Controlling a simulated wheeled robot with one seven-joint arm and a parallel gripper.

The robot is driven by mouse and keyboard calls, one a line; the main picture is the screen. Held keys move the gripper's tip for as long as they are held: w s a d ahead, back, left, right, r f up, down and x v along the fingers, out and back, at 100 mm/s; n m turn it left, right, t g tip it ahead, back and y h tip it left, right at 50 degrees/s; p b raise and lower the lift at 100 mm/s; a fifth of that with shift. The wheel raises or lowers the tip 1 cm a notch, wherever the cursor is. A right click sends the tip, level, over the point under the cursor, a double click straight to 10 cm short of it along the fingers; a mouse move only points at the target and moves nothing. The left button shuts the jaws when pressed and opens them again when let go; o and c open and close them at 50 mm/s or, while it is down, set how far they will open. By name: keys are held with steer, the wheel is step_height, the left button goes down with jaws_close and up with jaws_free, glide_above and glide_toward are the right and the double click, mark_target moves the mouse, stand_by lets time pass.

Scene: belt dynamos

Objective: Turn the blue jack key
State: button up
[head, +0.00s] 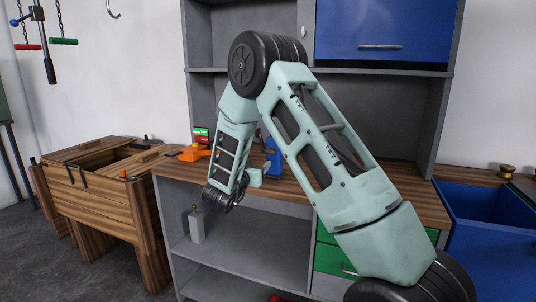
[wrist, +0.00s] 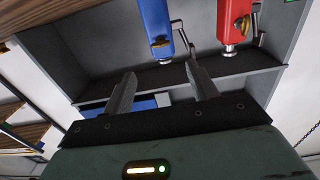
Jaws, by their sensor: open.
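The blue jack (wrist: 154,18) shows at the top of the wrist view, with a metal tip at its end. Its thin bent metal key (wrist: 181,35) sticks out on its right side. In the head view, part of the blue jack (head: 273,158) shows on the wooden bench, partly hidden by my arm. My gripper (wrist: 160,70) is open and empty in the wrist view. Its fingers point toward the blue jack, and the key shows beyond the right fingertip, not between the fingers. In the head view my arm hides the fingers.
A red jack (wrist: 235,20) with its own crank is right of the blue one in the wrist view. An orange tool (head: 195,153) lies on the bench (head: 408,203). A wooden crate (head: 100,185) stands left, and a blue bin (head: 480,215) right. Shelves rise behind.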

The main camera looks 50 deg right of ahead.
mark_target(269, 152)
steer(key=p+x, duration=0.1)
steer(key=x, duration=1)
steer(key=shift+w+d, duration=0.15)
steer(key=shift+d, duration=0.05)
steer(key=c, duration=1)
